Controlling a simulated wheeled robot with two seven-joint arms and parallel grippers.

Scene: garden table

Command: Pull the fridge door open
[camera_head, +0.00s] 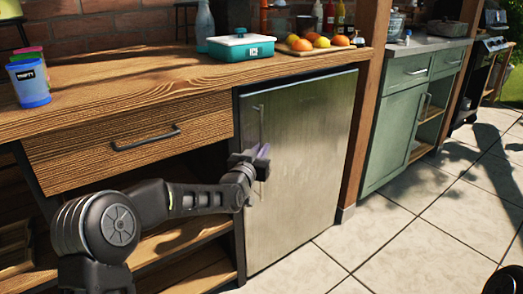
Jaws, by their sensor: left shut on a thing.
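The fridge door (305,160) is a flat brushed-metal panel under the wooden counter, in the middle of the head view. It looks closed, flush with its frame. A thin vertical handle (262,125) runs along the door's left side. My left gripper (262,162) is at the lower part of this handle and is shut on it. The gripper's body hides part of the handle there. My right gripper is not in view.
A wooden drawer (140,140) and open shelves are left of the fridge. The counter (150,85) holds cups (30,83), a teal dish (240,46) and fruit (320,42). A wooden post (368,100) stands right of the door.

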